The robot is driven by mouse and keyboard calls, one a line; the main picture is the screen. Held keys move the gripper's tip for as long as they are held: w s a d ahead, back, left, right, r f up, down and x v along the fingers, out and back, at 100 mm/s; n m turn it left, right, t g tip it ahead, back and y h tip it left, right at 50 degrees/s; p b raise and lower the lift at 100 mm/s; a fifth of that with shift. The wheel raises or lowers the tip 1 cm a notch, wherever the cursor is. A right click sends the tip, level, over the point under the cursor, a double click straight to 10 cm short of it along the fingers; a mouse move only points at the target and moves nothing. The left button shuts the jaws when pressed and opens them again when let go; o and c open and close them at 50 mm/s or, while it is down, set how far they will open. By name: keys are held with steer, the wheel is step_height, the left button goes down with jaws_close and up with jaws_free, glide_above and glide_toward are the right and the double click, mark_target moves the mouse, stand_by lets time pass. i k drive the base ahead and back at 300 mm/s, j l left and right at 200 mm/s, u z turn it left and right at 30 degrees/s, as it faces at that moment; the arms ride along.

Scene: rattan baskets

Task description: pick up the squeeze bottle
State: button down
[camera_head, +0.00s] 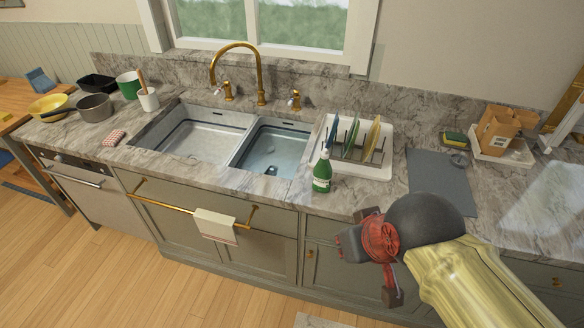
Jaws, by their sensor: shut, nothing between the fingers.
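A green squeeze bottle (322,174) with a white top and a pale label stands upright on the marble counter (345,200), near the front edge, just right of the sink and in front of the dish rack. My gripper (352,245), dark grey with red parts, is in front of the counter, lower and to the right of the bottle. It is shut and empty, apart from the bottle. Nothing hides the bottle.
A white dish rack (380,172) with upright plates stands right behind the bottle. The double sink (195,140) lies to the left. A grey mat (440,180) lies to the right. A white tray with a brown box (500,130) is farther right.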

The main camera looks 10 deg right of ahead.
mark_target(322, 170)
steer(key=i+j+z, duration=0.15)
steer(key=j, duration=0.5)
steer(key=j+z, duration=0.15)
steer(key=j, duration=0.45)
steer(key=z, duration=1.25)
steer(key=i+j, duration=0.05)
